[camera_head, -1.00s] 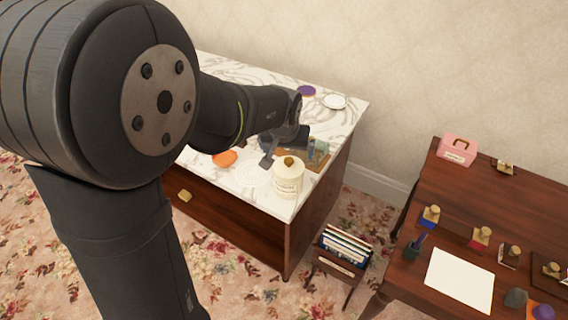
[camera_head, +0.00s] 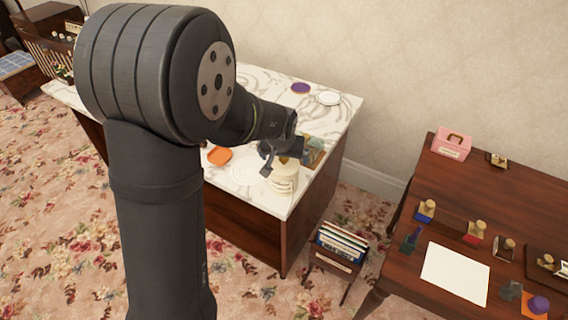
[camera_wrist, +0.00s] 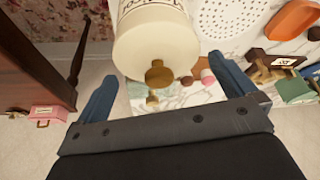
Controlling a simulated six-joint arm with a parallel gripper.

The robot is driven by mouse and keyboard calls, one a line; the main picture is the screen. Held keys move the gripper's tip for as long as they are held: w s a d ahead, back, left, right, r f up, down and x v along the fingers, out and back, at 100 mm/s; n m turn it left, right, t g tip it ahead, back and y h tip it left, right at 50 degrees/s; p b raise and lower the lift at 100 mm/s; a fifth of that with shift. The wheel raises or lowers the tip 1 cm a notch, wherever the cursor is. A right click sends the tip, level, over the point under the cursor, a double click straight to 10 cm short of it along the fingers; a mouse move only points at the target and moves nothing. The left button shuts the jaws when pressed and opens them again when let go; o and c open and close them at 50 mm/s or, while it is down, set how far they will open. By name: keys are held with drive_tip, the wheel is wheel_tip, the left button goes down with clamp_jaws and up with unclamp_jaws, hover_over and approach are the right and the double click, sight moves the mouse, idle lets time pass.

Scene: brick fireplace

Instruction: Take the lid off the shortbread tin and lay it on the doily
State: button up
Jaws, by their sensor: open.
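The shortbread tin (camera_head: 284,184) is cream and stands near the front right corner of the marble top; it also shows in the wrist view (camera_wrist: 150,18). Its cream lid (camera_wrist: 155,48) is on, with a round brass knob (camera_wrist: 158,74). My gripper (camera_head: 277,160) is at the top of the tin and partly hides it in the head view. In the wrist view my gripper (camera_wrist: 168,88) is open, with the knob between and slightly beyond the fingertips, apparently untouched. The white perforated doily (camera_wrist: 228,16) lies flat beside the tin, left of it in the head view (camera_head: 243,172).
An orange dish (camera_head: 219,156) lies beyond the doily. Small items, one green (camera_head: 316,146), stand close behind the tin. A purple disc (camera_head: 300,88) and white plate (camera_head: 328,98) lie at the back. A file rack (camera_head: 338,246) and desk (camera_head: 395,245) stand right of the cabinet.

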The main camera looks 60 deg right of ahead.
drive_tip(key=c, duration=0.9)
